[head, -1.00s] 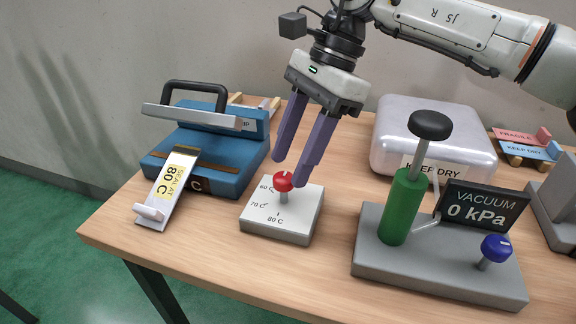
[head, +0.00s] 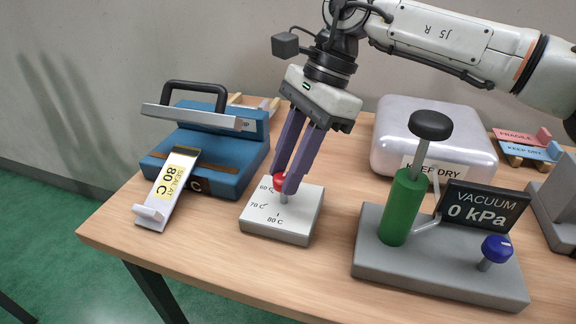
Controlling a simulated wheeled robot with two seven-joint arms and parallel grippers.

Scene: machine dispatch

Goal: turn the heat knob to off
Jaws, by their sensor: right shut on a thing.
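The red heat knob (head: 279,181) stands on a short stem on a white base plate (head: 283,228) near the table's middle-left. The plate carries marks reading 60 C, 70 C and 80 C; no off mark shows. My right gripper (head: 283,184) comes down from above with its purple fingers on both sides of the knob and is shut on it. The fingers hide much of the knob, so its pointer direction cannot be told. My left gripper is not in view.
Right are a green pump (head: 404,208), a "0 kPa" vacuum display (head: 484,208), a blue knob (head: 496,248) and a silver "KEEP DRY" case (head: 435,140). Bare table lies before the plate.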

